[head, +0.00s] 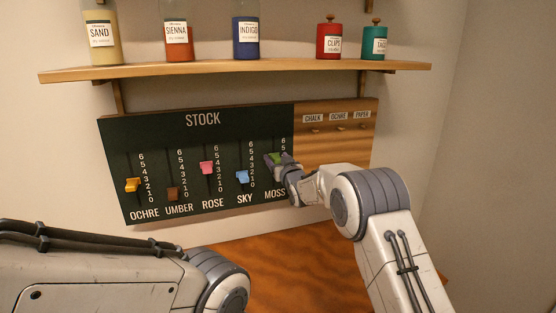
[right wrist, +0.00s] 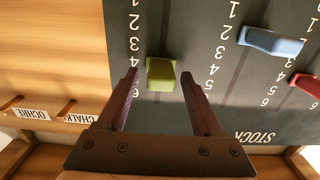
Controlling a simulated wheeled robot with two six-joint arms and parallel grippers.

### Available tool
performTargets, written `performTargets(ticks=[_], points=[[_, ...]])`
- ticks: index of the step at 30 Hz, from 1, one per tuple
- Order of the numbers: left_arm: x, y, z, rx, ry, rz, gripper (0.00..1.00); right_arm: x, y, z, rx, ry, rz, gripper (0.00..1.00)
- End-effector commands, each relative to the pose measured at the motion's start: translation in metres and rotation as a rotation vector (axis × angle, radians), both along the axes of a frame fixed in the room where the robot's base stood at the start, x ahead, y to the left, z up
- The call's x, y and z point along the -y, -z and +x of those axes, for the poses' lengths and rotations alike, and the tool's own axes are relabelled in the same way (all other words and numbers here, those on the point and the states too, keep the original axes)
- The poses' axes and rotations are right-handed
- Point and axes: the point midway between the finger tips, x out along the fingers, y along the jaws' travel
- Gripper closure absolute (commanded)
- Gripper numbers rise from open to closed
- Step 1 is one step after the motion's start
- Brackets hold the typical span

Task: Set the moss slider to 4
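The moss slider's green knob (head: 276,158) is on the rightmost track of the dark stock board (head: 203,140). In the right wrist view, which is upside down, the knob (right wrist: 160,75) appears around the 4 mark; parallax makes the exact reading uncertain. My right gripper (head: 277,162) is at the knob and covers most of the moss scale in the head view. In the right wrist view its fingers (right wrist: 160,78) are open, one on each side of the knob, with a gap on both sides. My left gripper is out of view.
The ochre (head: 132,185), umber (head: 173,194), rose (head: 206,168) and sky (head: 242,177) sliders are to the left. A wooden panel (head: 350,145) with pegs adjoins the board's right. A shelf (head: 250,69) with bottles and jars is above. The wooden table (head: 300,265) below looks clear.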

Motion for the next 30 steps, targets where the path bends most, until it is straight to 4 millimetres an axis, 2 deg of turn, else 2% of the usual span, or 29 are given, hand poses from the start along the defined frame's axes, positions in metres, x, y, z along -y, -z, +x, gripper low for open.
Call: performTargets(ticks=[8, 21, 25, 30], points=[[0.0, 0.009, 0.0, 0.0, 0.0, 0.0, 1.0, 0.004, 0.001, -0.013, 0.001, 0.0, 0.0, 0.32], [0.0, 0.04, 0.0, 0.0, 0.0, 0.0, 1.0, 0.026, 0.002, -0.081, 0.001, 0.0, -0.001, 0.32], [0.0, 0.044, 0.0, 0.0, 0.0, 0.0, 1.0, 0.03, 0.001, -0.093, 0.001, 0.0, 0.0, 0.32], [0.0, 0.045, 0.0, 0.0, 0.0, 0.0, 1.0, 0.032, 0.0, -0.099, 0.0, 0.0, 0.0, 0.32]])
